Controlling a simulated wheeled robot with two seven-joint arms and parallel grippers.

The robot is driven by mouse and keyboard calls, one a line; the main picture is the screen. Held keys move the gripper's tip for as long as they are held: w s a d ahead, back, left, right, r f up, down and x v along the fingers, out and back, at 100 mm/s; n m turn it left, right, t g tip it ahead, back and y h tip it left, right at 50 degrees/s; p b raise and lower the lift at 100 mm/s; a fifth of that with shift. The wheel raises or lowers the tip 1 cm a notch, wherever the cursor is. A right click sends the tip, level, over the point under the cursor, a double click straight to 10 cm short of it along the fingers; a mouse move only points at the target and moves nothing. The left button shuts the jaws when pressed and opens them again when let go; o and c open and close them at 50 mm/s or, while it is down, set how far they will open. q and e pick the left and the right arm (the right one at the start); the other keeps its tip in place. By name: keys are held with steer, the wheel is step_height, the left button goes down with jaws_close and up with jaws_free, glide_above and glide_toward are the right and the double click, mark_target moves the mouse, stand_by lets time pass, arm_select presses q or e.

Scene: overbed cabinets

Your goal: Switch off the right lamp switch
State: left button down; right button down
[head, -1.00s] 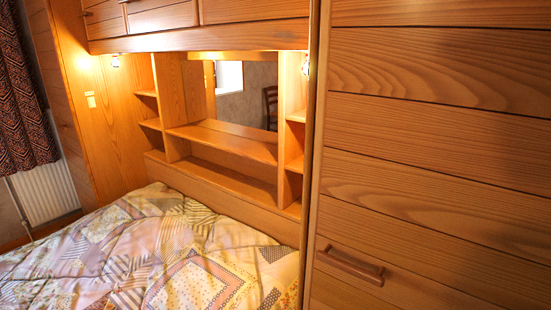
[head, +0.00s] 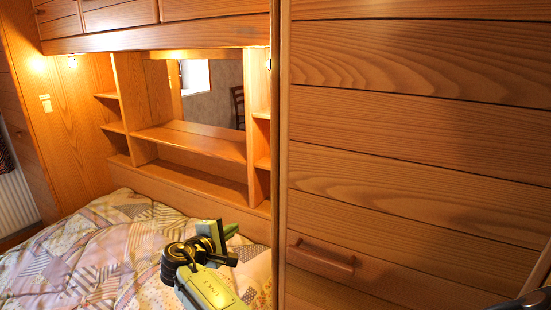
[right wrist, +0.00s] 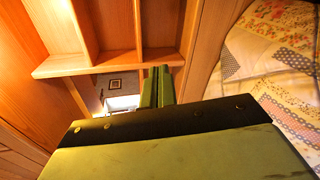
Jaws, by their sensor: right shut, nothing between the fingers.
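The right lamp (head: 268,60) shows at the right end of the shelf unit, partly cut off by the tall cabinet, with a warm glow around it. I cannot make out a switch near it. A pale switch plate (head: 45,103) is on the left wood wall, below the lit left lamp (head: 72,62). My right gripper (head: 214,236) is over the bed, below and left of the right lamp and apart from it. In the right wrist view its green fingers (right wrist: 157,86) are together and empty, pointing toward the shelves. My left gripper is out of view.
The tall wood cabinet (head: 400,130) with a handle (head: 320,255) fills the right side. The bed (head: 90,255) lies below the shelf unit (head: 190,140). Overhead cabinets (head: 150,40) run along the top.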

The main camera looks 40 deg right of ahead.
step_height(320, 180, up, 19)
steer(key=s+m+g+h, duration=0.2)
steer(key=m+g+h, duration=0.2)
steer(key=m, duration=0.1)
steer(key=shift+d, duration=0.3)
steer(key=s+d+p, duration=0.2)
steer(key=d, duration=0.9)
steer(key=shift+s+d+r, duration=0.15)
steer(key=shift+d+r, duration=0.05)
steer(key=shift+r, duration=0.15)
